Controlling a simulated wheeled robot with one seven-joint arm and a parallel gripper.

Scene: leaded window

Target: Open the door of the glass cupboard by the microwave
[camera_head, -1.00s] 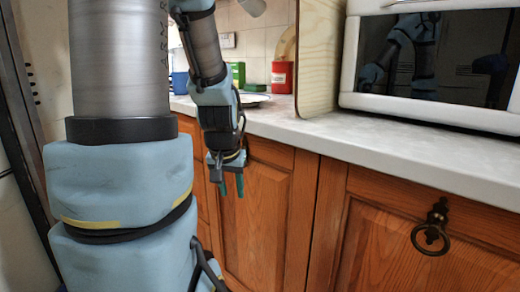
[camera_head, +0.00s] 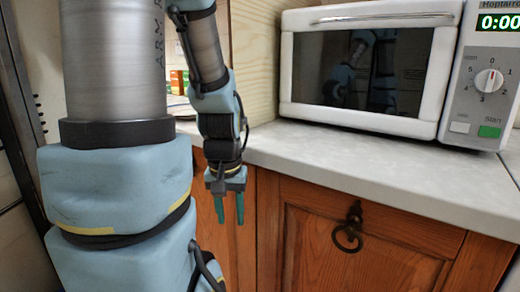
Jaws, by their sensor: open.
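The microwave (camera_head: 367,66) is white with a dark glass door and stands on the counter at the upper right. No glass cupboard shows in this view. My gripper (camera_head: 229,222) hangs pointing down in front of the counter's front edge, left of the ring handle of the wooden cabinet. Its two green fingers are apart with nothing between them. It is below the microwave's level and to its left.
The pale counter (camera_head: 350,160) is clear in front of the microwave. A light wooden panel (camera_head: 262,60) stands upright left of it. A wooden base cabinet (camera_head: 365,245) with a dark ring handle (camera_head: 348,230) is below. Small packets (camera_head: 179,82) are partly hidden behind my arm.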

